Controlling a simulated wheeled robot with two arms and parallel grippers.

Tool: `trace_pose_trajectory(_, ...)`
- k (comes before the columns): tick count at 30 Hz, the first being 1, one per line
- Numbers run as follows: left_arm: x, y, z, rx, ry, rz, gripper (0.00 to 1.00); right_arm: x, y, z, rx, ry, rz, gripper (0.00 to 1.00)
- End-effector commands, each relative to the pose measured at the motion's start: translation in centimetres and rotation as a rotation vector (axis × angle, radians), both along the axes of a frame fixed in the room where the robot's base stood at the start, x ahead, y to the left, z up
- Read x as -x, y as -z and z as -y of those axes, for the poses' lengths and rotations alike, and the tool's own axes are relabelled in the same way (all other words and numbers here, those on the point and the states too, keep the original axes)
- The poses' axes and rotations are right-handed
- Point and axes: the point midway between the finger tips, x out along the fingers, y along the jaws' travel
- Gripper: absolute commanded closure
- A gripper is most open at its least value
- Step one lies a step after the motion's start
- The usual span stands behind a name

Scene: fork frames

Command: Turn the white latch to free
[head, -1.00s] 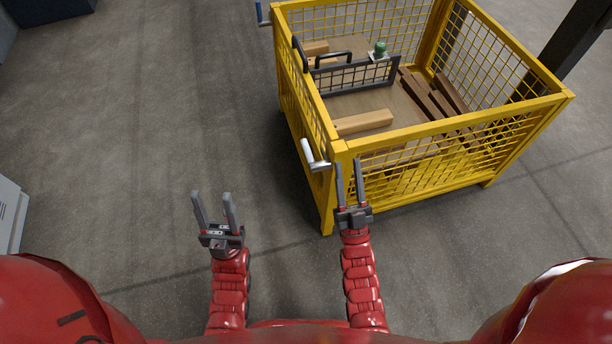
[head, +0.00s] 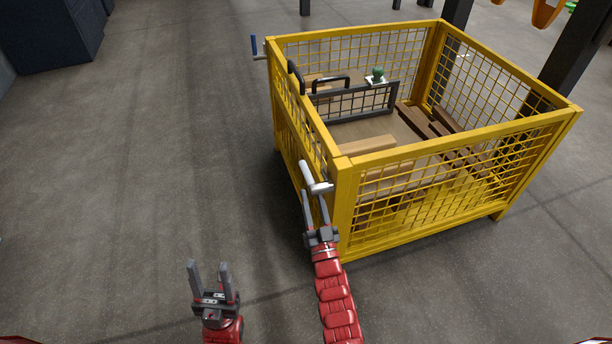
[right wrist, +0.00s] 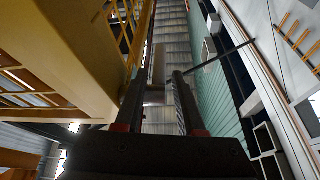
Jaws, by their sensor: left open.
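The white latch (head: 315,178) sits on the near left corner post of the yellow mesh crate (head: 345,195), its grip slanting up and to the left. My right gripper (head: 313,193) is just below the latch, its fingers spread and pointing up at it. In the right wrist view the fingers (right wrist: 160,88) are apart beside the yellow post, with a pale shape between them; I cannot tell whether they touch the latch. My left gripper (head: 208,267) is open and empty, low over the floor at the left, apart from the crate.
A blue-handled latch (head: 255,46) is on the crate's far left corner. A dark mesh panel (head: 350,101), a green-knobbed object (head: 377,76) and wooden blocks (head: 368,145) are inside the crate. The floor left of the crate is clear.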

Motion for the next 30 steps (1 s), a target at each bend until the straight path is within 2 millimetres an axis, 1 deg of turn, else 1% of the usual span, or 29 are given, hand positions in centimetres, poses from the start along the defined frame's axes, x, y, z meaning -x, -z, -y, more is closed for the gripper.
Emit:
trace_pose_trajectory(1, 0.1, 0.6, 0.0, -0.004, 0.000, 0.003, 0.50, -1.1, -0.2, -0.3, -0.002, 0.000, 0.005, 0.62)
trace_pose_trajectory(3, 0.1, 1.0, 0.0, -0.010, -0.002, 0.008, 0.50, -2.6, -0.9, -0.6, -0.002, 0.000, 0.005, 0.62)
trace_pose_trajectory(9, 0.4, 1.8, 0.0, -0.025, -0.003, 0.021, 0.50, -5.6, -2.3, -1.2, -0.002, 0.001, 0.006, 0.62)
trace_pose_trajectory(15, 0.5, 2.0, 0.0, -0.033, -0.002, 0.026, 0.50, -6.8, -2.8, -1.6, -0.001, 0.001, 0.001, 0.62)
trace_pose_trajectory(23, 0.5, 1.9, 0.0, -0.033, -0.002, 0.027, 0.50, -6.9, -2.9, -1.6, 0.000, 0.001, 0.000, 0.62)
trace_pose_trajectory(26, 0.5, 1.9, 0.0, -0.033, -0.002, 0.027, 0.50, -6.9, -2.9, -1.6, 0.000, 0.000, 0.000, 0.78)
trace_pose_trajectory(27, 0.5, 1.9, 0.0, -0.033, -0.002, 0.027, 0.50, -6.9, -2.9, -1.6, 0.000, 0.001, 0.000, 0.85)
trace_pose_trajectory(30, 0.5, 1.9, 0.0, -0.033, -0.002, 0.027, 0.50, -6.9, -2.9, -1.6, 0.000, 0.001, 0.000, 1.00)
